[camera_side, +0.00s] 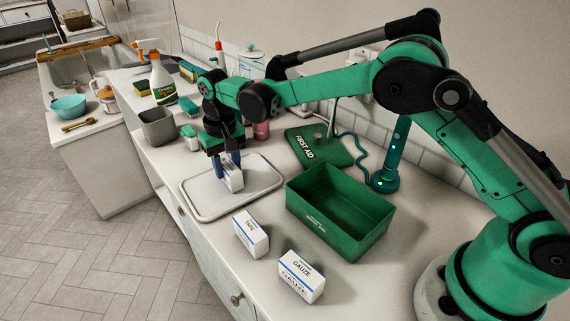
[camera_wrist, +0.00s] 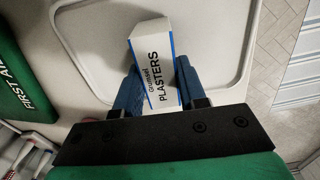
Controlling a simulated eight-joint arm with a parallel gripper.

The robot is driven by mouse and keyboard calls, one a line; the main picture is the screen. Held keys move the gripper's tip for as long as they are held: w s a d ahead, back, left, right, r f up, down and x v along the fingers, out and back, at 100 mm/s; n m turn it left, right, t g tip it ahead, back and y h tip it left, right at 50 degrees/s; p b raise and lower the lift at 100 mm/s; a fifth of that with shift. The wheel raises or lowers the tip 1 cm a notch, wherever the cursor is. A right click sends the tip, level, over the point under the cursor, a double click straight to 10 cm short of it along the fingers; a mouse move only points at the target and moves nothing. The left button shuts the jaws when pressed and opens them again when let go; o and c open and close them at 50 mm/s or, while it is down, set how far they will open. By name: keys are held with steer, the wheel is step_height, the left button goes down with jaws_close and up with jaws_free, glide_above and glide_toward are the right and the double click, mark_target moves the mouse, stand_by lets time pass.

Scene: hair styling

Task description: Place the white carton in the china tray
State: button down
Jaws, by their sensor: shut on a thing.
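A white carton with a blue edge, lettered "PLASTERS" (camera_wrist: 157,70), is between the blue fingers of my gripper (camera_wrist: 155,95) in the wrist view. In the side view the carton (camera_side: 233,180) is held upright over the white china tray (camera_side: 262,186), inside its rim. My gripper (camera_side: 230,163) points down and is shut on the carton. I cannot tell whether the carton's base touches the tray floor. The tray also shows in the wrist view (camera_wrist: 215,45) behind the carton. The tray holds nothing else that I can see.
Two white cartons, one lettered "GAUZE" (camera_side: 302,275) and another (camera_side: 251,233), stand in front of the tray. An open green bin (camera_side: 340,212) is to its right. A green first aid lid (camera_side: 318,147) lies behind. A grey cup (camera_side: 157,127) stands behind left.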

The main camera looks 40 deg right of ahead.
mark_target(227, 163)
steer(key=shift+f, duration=0.15)
steer(key=c, duration=0.5)
jaws_free()
step_height(227, 163, up, 16)
steer(key=s+d+f+t, duration=0.1)
steer(key=s+d, duration=0.1)
steer(key=d, duration=0.1)
steer(key=s+d+f+t, duration=0.2)
steer(key=s+d+t, duration=0.1)
steer(key=s, duration=0.5)
steer(key=s+d+f+n+t, duration=0.1)
steer(key=s+d+t, duration=0.2)
steer(key=s, duration=0.5)
steer(key=shift+s+d+f, duration=0.25)
steer(key=shift+d+f, duration=0.1)
steer(key=shift+d, duration=0.4)
